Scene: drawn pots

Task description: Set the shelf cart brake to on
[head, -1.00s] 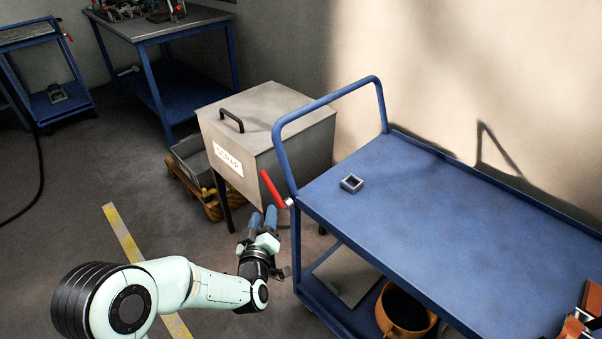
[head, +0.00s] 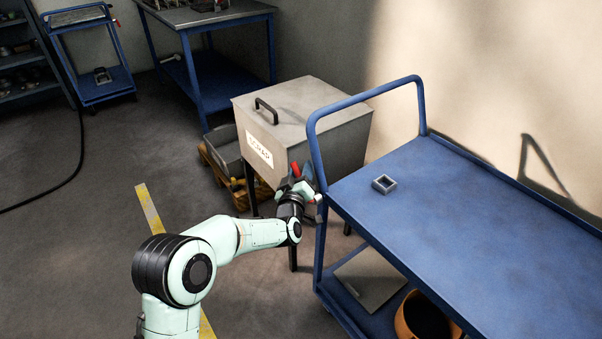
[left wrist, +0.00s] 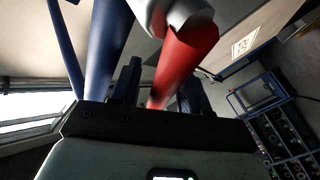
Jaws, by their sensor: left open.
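The blue shelf cart (head: 450,215) stands on the right in the head view. Its red brake lever (head: 296,169) is by the post at the cart's near left corner; only its tip shows past my gripper, up and left of its pale pivot. My left gripper (head: 297,183) is at the lever, open. In the left wrist view the red lever (left wrist: 187,58) runs from a pale hub down between the two dark fingers (left wrist: 158,88). Whether the fingers touch it I cannot tell. My right gripper is not in view.
A grey scrap bin (head: 300,110) on legs stands close behind the gripper. A small square metal piece (head: 384,184) lies on the cart top. An orange-brown pot (head: 408,325) and a grey plate (head: 368,280) are on the lower shelf. Floor at left is open.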

